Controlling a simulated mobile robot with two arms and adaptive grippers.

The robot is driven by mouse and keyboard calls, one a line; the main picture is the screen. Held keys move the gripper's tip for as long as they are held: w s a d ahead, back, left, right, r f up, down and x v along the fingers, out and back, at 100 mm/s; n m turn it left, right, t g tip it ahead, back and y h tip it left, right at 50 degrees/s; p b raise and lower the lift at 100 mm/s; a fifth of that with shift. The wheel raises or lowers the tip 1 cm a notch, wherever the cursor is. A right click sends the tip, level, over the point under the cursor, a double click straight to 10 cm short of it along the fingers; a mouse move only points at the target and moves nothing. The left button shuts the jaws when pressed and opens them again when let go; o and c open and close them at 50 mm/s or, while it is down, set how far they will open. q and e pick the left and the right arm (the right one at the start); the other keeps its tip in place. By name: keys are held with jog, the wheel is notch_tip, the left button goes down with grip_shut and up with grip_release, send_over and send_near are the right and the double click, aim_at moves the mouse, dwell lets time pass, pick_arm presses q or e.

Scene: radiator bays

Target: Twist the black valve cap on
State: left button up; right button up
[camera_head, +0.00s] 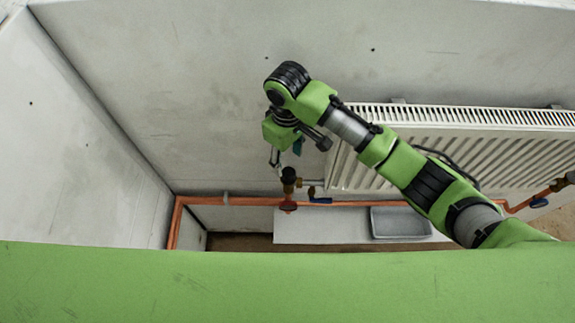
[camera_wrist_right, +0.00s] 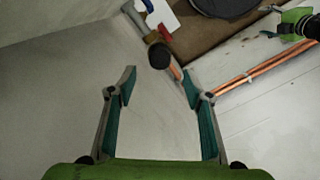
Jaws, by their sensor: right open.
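The black valve cap (camera_head: 289,174) is at the top of the brass valve at the radiator's lower left corner. In the right wrist view the round dark cap (camera_wrist_right: 160,56) shows end-on, with the brass valve body (camera_wrist_right: 146,28) behind it. I cannot tell how tightly it sits. My right gripper (camera_head: 286,158) points down just above the cap in the head view. In the right wrist view its two teal-padded fingers (camera_wrist_right: 158,86) are spread apart and empty, with the cap just beyond the tips and roughly centred between them.
The ribbed white radiator (camera_head: 470,150) hangs right of the valve. A red handle (camera_head: 288,206) and a blue handle (camera_head: 321,200) are close below the cap. Copper pipes (camera_head: 245,201) run along the wall. A grey tray (camera_head: 402,223) lies on a white board (camera_head: 320,227).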

aim_at(288, 172)
notch_tip(288, 172, down, 7)
jog(key=shift+f+p, duration=0.1)
jog(key=shift+p, duration=0.5)
jog(key=c, duration=1.1)
jog(key=shift+s+f, duration=0.1)
jog(key=shift+f, duration=0.05)
